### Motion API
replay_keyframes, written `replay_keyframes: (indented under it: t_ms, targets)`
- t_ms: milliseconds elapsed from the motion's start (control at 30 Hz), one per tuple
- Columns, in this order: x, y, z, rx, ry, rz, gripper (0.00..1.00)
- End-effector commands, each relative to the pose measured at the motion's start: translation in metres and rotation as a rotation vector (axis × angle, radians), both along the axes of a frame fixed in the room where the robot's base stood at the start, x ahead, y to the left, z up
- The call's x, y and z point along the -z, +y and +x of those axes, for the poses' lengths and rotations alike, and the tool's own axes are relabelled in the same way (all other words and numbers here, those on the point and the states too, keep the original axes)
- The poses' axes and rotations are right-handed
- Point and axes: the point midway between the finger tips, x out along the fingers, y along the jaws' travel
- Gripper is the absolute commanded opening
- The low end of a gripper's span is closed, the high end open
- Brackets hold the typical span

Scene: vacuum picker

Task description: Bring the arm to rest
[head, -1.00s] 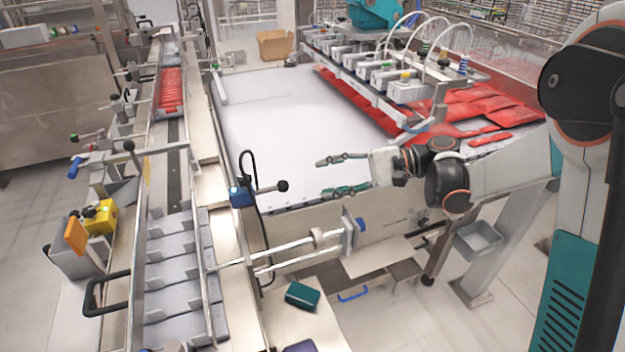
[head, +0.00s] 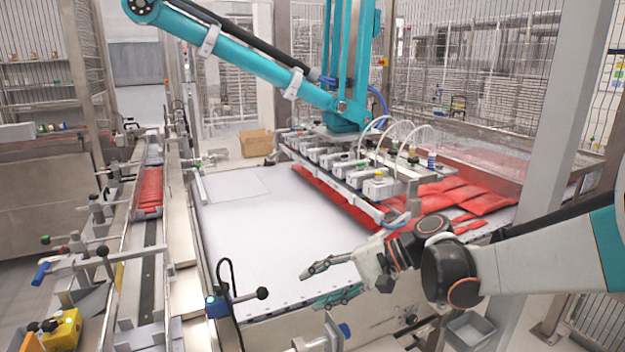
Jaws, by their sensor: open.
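My gripper (head: 332,281) shows in the head view at the end of my arm, which reaches in from the right. Its two fingers point left and are spread apart, with nothing between them. It hangs over the near edge of the white conveyor belt (head: 262,220). My arm is stretched out, roughly level, with the wrist just left of its dark joints.
A teal picker robot (head: 345,70) carries a row of suction heads (head: 345,170) above red packets (head: 465,200) behind my gripper. A black-knobbed lever (head: 240,297) stands left of it. A grey bin (head: 468,330) is below my arm. The belt's left part is clear.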

Motion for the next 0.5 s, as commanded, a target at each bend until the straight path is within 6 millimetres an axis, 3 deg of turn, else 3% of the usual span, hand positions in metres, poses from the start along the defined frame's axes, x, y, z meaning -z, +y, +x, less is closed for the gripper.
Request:
replay_keyframes:
  t_ms: [267, 500]
  targets:
    - [-0.003, -0.031, -0.048, 0.05, -0.165, -0.293, 0.44]
    - [0.001, -0.072, -0.092, 0.055, -0.327, -0.554, 0.44]
